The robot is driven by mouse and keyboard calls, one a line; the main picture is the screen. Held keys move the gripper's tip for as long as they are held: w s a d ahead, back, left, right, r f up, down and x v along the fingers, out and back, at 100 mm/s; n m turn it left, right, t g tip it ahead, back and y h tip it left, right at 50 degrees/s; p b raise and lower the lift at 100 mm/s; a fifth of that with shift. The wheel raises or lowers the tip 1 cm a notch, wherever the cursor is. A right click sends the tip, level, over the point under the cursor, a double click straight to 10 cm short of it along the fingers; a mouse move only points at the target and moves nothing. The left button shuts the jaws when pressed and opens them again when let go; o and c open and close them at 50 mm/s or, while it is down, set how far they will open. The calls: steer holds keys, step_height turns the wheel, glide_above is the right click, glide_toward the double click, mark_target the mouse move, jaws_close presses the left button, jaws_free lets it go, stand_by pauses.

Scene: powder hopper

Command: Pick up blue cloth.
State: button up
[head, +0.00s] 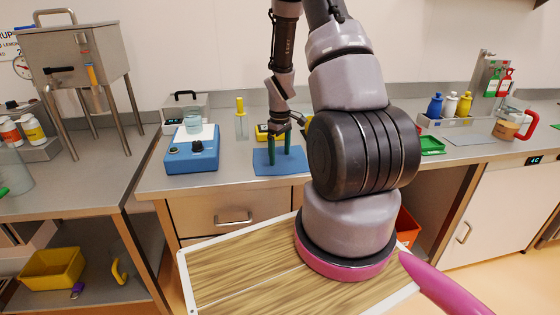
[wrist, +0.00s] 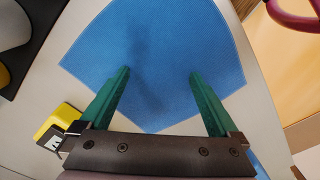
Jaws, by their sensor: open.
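The blue cloth (head: 265,163) lies flat on the grey counter, near its front edge, in the head view. In the wrist view the cloth (wrist: 155,45) fills the upper middle, its near corner and edges showing around the fingers. My gripper (head: 280,160) has two green fingers pointing down over the cloth. In the wrist view my gripper (wrist: 160,72) is open, with the fingers wide apart and only cloth visible beneath and between them. I cannot tell whether the fingertips touch the cloth.
A yellow and black object (wrist: 58,128) lies close to the left finger. A blue scale (head: 192,150) with a beaker stands left of the cloth, and a yellow-capped bottle (head: 241,120) behind. A green tray (head: 432,144) is to the right. A drawer handle (head: 234,218) juts out below.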

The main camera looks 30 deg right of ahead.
steer(key=shift+s+f, duration=0.1)
jaws_close()
step_height(320, 180, up, 12)
stand_by(0.6)
